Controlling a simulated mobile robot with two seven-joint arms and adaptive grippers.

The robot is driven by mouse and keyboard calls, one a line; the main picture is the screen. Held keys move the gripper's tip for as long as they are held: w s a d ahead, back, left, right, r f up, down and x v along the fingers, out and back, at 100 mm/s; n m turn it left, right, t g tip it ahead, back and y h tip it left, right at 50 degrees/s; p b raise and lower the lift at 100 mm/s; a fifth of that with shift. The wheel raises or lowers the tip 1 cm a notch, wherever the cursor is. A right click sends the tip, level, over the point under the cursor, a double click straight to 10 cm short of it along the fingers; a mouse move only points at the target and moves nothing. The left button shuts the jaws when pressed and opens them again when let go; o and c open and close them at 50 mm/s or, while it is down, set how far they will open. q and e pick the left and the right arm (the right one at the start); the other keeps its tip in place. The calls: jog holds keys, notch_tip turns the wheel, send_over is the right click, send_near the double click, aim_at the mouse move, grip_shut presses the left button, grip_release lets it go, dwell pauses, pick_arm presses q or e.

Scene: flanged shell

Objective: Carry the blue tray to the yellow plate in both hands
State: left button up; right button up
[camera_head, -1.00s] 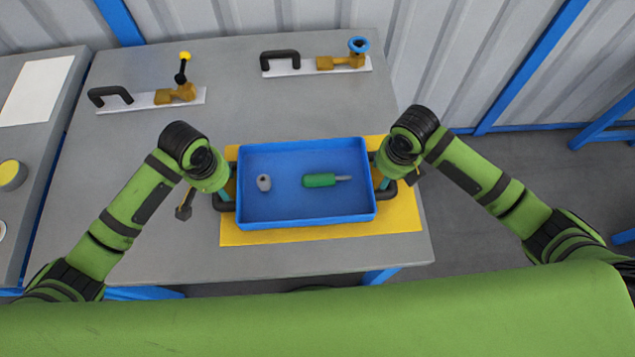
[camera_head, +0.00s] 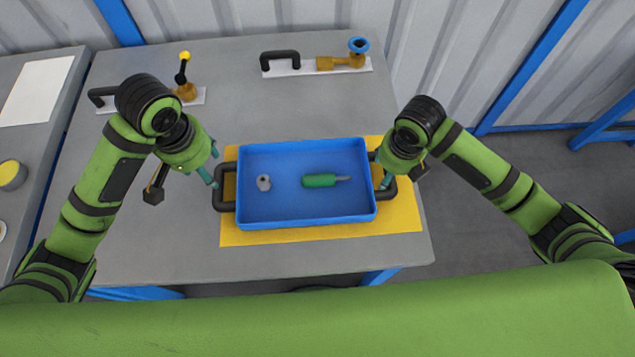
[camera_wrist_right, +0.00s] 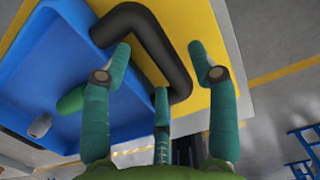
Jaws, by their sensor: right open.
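The blue tray (camera_head: 306,217) rests flat on the yellow plate (camera_head: 400,215), which shows around it. It has a black handle at each end, the left handle (camera_head: 219,188) and the right handle (camera_head: 391,191). A grey nut-like part (camera_head: 264,183) and a green-handled tool (camera_head: 320,180) lie inside. My left gripper (camera_head: 213,168) is open and empty, raised just beside and above the left handle. My right gripper (camera_head: 382,178) is at the right handle. In the right wrist view, its fingers (camera_wrist_right: 163,65) are spread, with the black handle (camera_wrist_right: 150,40) between them.
A white plate with a black handle and yellow-knobbed valve (camera_head: 184,70) lies at the back left. A similar one with a blue wheel (camera_head: 359,46) lies at the back. The grey table (camera_head: 150,225) is clear at left and front. A corrugated wall (camera_head: 250,15) stands behind.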

notch_tip(320, 180, up, 9)
jog(key=s, duration=0.1)
jog(key=shift+s, duration=0.15)
dwell(0.6)
